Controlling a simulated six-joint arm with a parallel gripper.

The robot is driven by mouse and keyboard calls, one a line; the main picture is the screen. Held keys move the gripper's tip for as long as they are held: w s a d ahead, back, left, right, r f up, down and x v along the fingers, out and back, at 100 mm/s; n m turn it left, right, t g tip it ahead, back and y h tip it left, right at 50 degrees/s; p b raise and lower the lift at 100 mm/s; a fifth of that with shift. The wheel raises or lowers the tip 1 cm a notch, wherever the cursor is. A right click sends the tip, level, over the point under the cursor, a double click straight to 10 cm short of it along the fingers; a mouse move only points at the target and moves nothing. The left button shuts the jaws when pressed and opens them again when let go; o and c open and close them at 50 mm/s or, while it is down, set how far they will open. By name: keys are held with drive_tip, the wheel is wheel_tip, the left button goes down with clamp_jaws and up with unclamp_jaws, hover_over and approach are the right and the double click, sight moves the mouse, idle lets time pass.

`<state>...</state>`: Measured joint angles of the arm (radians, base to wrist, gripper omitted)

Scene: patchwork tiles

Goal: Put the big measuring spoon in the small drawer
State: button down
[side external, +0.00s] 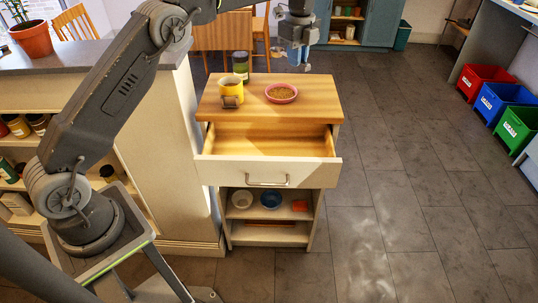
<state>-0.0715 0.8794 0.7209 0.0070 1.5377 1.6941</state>
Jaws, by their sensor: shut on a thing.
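My gripper (294,56) is above and behind the cabinet's back edge, high over the wooden top. It is shut on what looks like the big measuring spoon (277,50), a small brownish shape at the left of the fingertips. The spoon is small and partly hidden by the fingers, so its exact tilt is unclear. The small drawer (258,173), with a white front and metal handle, is pulled open towards the camera. Its visible wooden inside looks empty. The gripper and spoon are well apart from the drawer.
On the cabinet top (315,98) stand a yellow mug (231,90), a dark jar (241,66) and a pink bowl (281,93) with brown contents. Bowls sit on the shelf below. A counter (75,55) borders the left. Red, blue and green bins stand far right; the floor between is clear.

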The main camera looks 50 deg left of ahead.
sight(269, 152)
drive_tip(key=s+d+n, duration=0.4)
drive_tip(key=s+n, duration=0.6)
wheel_tip(269, 152, down, 23)
drive_tip(key=shift+a+f, duration=0.15)
drive_tip(key=shift+f, duration=2.25)
drive_tip(key=shift+f, duration=0.1)
drive_tip(key=c, duration=1.1)
unclamp_jaws()
drive_tip(key=shift+c, duration=0.2)
